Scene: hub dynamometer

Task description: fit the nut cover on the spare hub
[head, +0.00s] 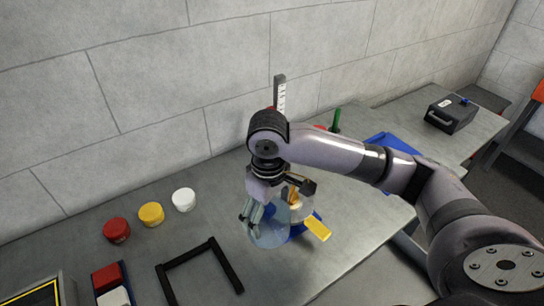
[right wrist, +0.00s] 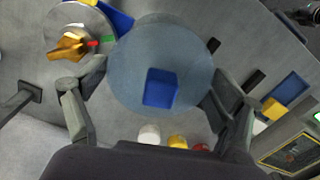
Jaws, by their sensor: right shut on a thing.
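My right gripper (head: 252,216) is shut on a round, translucent blue-grey cover (head: 268,236), which I take to be the nut cover. In the right wrist view the cover (right wrist: 130,75) lies between the two fingers (right wrist: 160,95), with a blue square on or behind its face. In the head view the cover is low over the bench, just left of and in front of a pale round hub (head: 302,212). In the right wrist view the hub (right wrist: 62,25) has a gold part (right wrist: 68,47) at its middle. The cover is apart from the hub's middle. My left gripper is not in view.
Red (head: 116,230), yellow (head: 151,214) and white (head: 184,200) caps stand in a row to the left. A black frame (head: 203,262) lies in front of them. A yellow handle (head: 318,229) is right of the hub. A blue tray (head: 390,147) and black case (head: 451,113) lie farther right.

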